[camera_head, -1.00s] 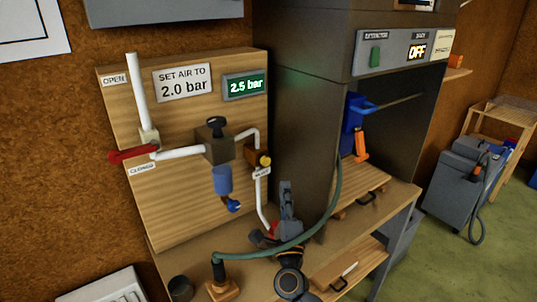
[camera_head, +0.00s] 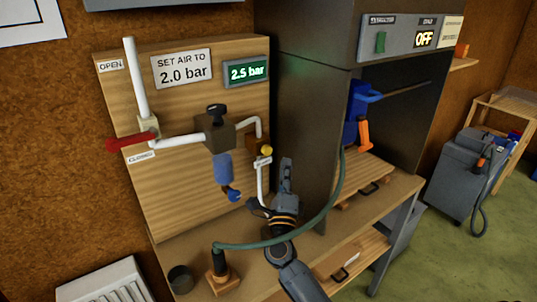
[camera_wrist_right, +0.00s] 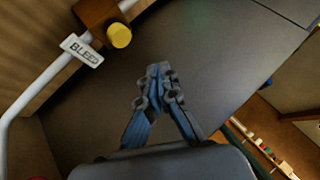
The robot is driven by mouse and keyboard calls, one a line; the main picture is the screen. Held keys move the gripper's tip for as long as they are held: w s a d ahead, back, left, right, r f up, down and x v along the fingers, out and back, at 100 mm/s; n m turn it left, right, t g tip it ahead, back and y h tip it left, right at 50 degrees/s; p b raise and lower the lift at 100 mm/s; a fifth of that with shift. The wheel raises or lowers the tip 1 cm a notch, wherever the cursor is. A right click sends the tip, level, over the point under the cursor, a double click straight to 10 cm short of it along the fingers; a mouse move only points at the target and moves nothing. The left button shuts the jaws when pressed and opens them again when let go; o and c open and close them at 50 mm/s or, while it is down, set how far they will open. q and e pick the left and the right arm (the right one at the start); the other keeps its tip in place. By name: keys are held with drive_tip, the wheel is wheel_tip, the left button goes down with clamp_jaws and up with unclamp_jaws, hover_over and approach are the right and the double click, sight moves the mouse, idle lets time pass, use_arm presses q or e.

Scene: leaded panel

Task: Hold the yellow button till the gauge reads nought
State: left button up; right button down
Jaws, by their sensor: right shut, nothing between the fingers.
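The yellow button (camera_head: 267,150) is on a brown block on the wooden panel (camera_head: 200,222). In the right wrist view the yellow button (camera_wrist_right: 119,36) shows at upper left, beside a tag (camera_wrist_right: 82,50) reading BLEED. The gauge (camera_head: 246,71) is a green display reading 2.5 bar. A sign (camera_head: 181,70) reads SET AIR TO 2.0 bar. My right gripper (camera_head: 287,165) points up, below and right of the button, and appears apart from it. Its fingertips (camera_wrist_right: 158,72) are together and empty. My left gripper is not in view.
A red lever (camera_head: 130,141) and a regulator (camera_head: 216,132) with a black knob sit left of the button. A dark cabinet (camera_head: 305,95) stands close on the right. A green hose (camera_head: 335,200) curves across the bench, and a dark cup (camera_head: 180,279) stands at front left.

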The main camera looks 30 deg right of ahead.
sight(271, 148)
drive_tip(key=w, duration=0.2)
drive_tip(key=w+b, duration=0.1)
drive_tip(key=w, duration=0.1)
drive_tip(key=shift+w+a, duration=0.2)
drive_tip(key=shift+w, duration=0.2)
idle(1.0)
drive_tip(key=shift+w+b, duration=0.15)
drive_tip(key=shift+b, duration=0.15)
drive_tip(key=shift+w, duration=0.3)
drive_tip(key=shift+w+a+b, duration=0.1)
drive_tip(key=shift+w+b, duration=0.25)
drive_tip(key=shift+w, duration=0.2)
idle(2.1)
drive_tip(key=shift+s, duration=0.1)
idle(1.3)
drive_tip(key=shift+s+p, duration=0.45)
drive_tip(key=shift+s, duration=0.45)
drive_tip(key=shift+s, duration=0.1)
